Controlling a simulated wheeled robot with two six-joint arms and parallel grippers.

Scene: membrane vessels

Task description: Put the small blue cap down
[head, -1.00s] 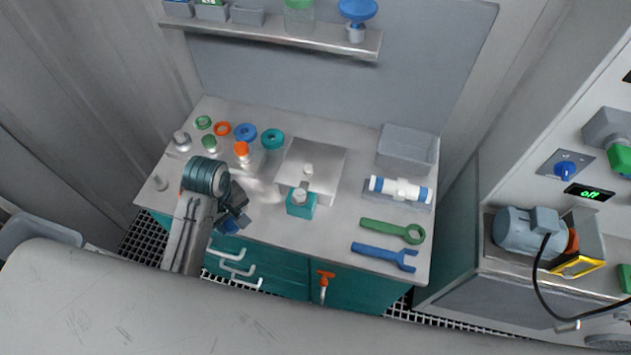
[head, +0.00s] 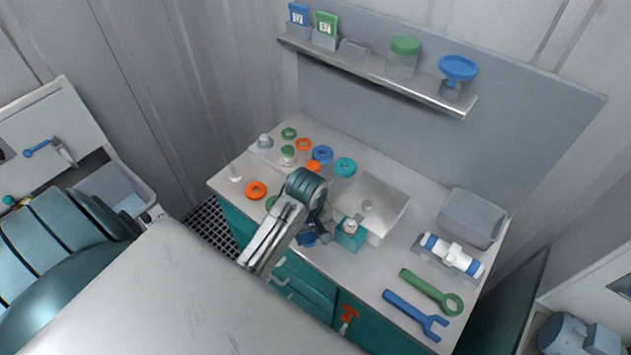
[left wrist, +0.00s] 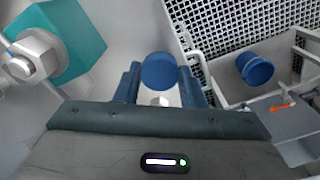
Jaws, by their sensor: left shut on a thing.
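The small blue cap (left wrist: 158,70) sits between the fingers of my left gripper (left wrist: 160,88) in the left wrist view. The gripper is shut on it. In the head view my left gripper (head: 316,228) is over the front edge of the bench, with the blue cap (head: 308,240) showing under it. A teal block with a metal nut (head: 350,234) is just to its right; the block also shows at the upper left of the wrist view (left wrist: 80,40). My arm hides part of the bench beneath it. My right gripper is not in view.
Rings and small capped bottles stand at the bench's back left, including a teal ring (head: 345,167) and an orange ring (head: 256,190).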

